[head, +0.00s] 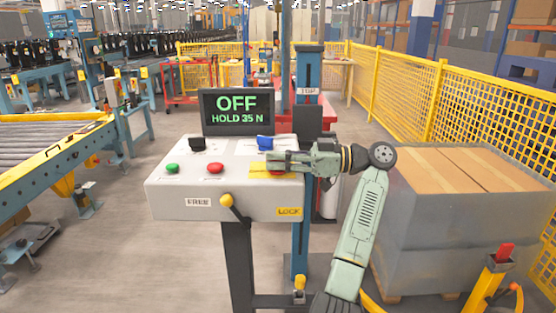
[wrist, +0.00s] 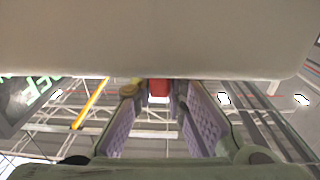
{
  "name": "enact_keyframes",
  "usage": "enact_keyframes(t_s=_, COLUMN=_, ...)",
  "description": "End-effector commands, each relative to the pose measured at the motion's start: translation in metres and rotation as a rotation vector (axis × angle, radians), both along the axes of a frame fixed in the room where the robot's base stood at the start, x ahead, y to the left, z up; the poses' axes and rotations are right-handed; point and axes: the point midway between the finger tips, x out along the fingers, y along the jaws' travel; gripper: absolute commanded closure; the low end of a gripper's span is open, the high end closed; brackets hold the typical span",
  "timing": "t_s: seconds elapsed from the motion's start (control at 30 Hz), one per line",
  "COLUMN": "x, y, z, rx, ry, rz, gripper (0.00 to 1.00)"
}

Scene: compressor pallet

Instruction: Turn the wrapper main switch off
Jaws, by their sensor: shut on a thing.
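The control box (head: 228,209) stands on a dark post, with a display (head: 237,111) behind it reading "OFF" and "HOLD 35 N". On the right of its top is a yellow plate (head: 259,170) with a red switch, mostly hidden by my gripper (head: 274,167). My gripper comes in from the right, low over the plate. In the wrist view, the red switch (wrist: 159,86) shows between the fingertips, and the pale box edge covers the top of the picture. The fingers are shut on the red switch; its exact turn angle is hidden.
The box also carries a black knob (head: 197,143), a blue knob (head: 265,142), a green button (head: 172,168) and a red button (head: 215,168). A yellow-knobbed lever (head: 227,201) sticks out in front. A wrapped pallet of cartons (head: 465,225) stands right; a roller conveyor (head: 45,150) is left.

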Motion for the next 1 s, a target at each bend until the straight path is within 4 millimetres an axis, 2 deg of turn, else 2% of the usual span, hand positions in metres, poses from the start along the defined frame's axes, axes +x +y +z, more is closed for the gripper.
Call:
enact_keyframes(t_s=0.63, x=-0.0006, y=0.0014, z=-0.0026, rx=-0.006, ry=0.002, rz=0.055, gripper=1.00)
enact_keyframes(t_s=0.67, x=-0.0006, y=0.0014, z=-0.0026, rx=-0.006, ry=0.002, rz=0.055, gripper=0.86)
enact_keyframes(t_s=0.93, x=-0.0003, y=0.0009, z=-0.0014, rx=-0.003, ry=0.002, rz=0.052, gripper=0.68)
enact_keyframes(t_s=1.0, x=-0.0002, y=0.0008, z=-0.0012, rx=-0.003, ry=0.001, rz=0.051, gripper=0.68)
